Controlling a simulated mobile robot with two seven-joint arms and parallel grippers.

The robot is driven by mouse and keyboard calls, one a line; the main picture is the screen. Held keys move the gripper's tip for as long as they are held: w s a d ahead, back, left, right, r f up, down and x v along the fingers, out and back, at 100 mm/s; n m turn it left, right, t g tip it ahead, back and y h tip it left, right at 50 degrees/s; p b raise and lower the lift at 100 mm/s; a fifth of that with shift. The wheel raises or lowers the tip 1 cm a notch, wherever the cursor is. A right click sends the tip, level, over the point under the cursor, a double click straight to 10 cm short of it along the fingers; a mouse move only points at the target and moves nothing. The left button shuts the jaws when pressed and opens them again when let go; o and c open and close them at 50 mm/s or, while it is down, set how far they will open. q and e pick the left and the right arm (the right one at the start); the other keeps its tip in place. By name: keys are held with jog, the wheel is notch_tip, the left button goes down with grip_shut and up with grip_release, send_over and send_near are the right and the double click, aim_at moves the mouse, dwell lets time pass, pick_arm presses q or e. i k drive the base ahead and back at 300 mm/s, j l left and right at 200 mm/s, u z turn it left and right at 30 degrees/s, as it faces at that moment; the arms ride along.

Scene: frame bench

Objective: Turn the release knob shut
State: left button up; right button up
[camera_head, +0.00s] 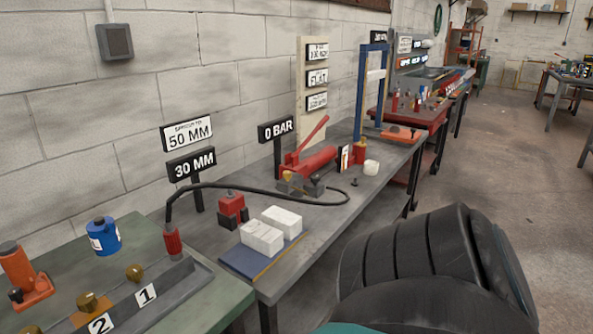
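A red hand pump (318,160) with a raised red lever (311,132) lies on the grey bench (225,284). Its near end has a grey metal block (300,186), from which a black hose (255,189) runs left to a red cylinder (172,240). A small black part (354,182) stands on the bench right of the block. A sign behind the pump (276,129) reads 0 BAR. Neither of my grippers is in view.
White blocks (262,238) on a blue plate and a red jack (232,211) stand left of the pump. A white roll (371,167) and a blue frame (363,95) stand to its right. Signs (187,133) read 50 MM and 30 MM. Floor (500,150) right of the bench is clear.

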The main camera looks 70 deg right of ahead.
aim_at(315, 179)
jog(key=z, duration=2.3)
jog(key=u, duration=1.1)
jog(key=l+u, duration=1.15)
jog(key=l, duration=0.15)
jog(key=k+l+u, duration=0.1)
jog(key=l+u, duration=0.15)
jog(key=l, duration=0.15)
jog(key=k+l+u, duration=0.1)
jog(key=l, duration=0.2)
jog(key=k+l+u, duration=0.1)
jog(key=l, duration=0.2)
jog(key=k+l+u, duration=0.15)
jog(key=l, duration=0.15)
jog(key=k+l, duration=0.15)
jog(key=l, duration=0.25)
jog(key=k+l+u, duration=0.1)
jog(key=l, duration=0.3)
jog(key=k, duration=0.05)
